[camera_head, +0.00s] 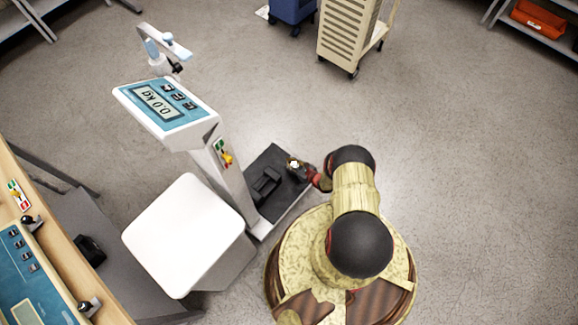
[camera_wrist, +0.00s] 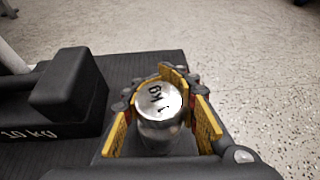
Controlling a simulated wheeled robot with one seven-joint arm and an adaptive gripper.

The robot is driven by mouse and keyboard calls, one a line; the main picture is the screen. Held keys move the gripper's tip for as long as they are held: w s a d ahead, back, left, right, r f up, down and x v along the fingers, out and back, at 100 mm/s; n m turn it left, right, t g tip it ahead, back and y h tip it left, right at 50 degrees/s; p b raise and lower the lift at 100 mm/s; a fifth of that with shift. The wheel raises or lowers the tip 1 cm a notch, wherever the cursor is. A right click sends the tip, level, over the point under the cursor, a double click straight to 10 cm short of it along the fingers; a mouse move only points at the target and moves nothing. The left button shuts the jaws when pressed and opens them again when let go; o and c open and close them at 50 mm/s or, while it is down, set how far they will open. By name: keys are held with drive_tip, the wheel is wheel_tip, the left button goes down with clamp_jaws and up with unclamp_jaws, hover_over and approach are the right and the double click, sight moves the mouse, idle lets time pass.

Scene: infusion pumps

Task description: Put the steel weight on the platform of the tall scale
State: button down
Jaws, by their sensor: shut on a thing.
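The tall scale (camera_head: 222,165) stands left of my arm in the head view, and its display reads 0.0 kg. Its dark platform (camera_head: 273,160) lies low at the foot of the column; it also shows in the wrist view (camera_wrist: 160,66). The steel weight (camera_wrist: 158,103) is a shiny cylinder with lettering on top, upright between my yellow-padded fingers in the wrist view. My gripper (camera_wrist: 163,112) is shut on it, over or at the platform's right part. Whether the weight's base touches the platform is hidden.
A black 10 kg block weight (camera_wrist: 65,95) sits on the platform, left of my gripper; it also shows in the head view (camera_head: 266,184). A white-topped stand (camera_head: 185,232) is beside the scale. A wooden counter (camera_head: 85,285) runs along the left. Floor at right is clear.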

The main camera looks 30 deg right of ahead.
drive_tip(key=shift+f, duration=0.95)
drive_tip(key=shift+f, duration=0.1)
drive_tip(key=c, duration=1.3)
unclamp_jaws()
drive_tip(key=shift+s+a+f, duration=0.1)
drive_tip(key=shift+s, duration=0.05)
drive_tip(key=shift+c, duration=0.2)
